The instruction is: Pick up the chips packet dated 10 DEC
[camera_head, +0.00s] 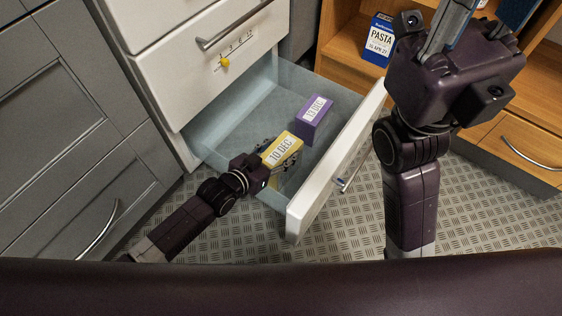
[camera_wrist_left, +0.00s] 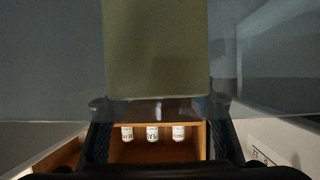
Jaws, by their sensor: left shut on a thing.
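The yellow chips packet marked "10 DEC" (camera_head: 281,148) is a box shape inside the open drawer. My left gripper (camera_head: 277,156) is shut on it, with one finger on each side. In the left wrist view the packet (camera_wrist_left: 155,48) fills the top middle as a dull yellow block, with no date visible. A purple packet marked "13 DEC" (camera_head: 315,119) stands behind it to the right in the drawer, apart from my gripper.
The pulled-out drawer has a white front (camera_head: 318,195) and pale blue walls. A blue and white pasta box (camera_head: 380,40) stands in the wooden shelf at the back. Several grey cabinets (camera_head: 60,110) line the left. In the left wrist view, three white labelled containers (camera_wrist_left: 152,133) stand on a wooden shelf.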

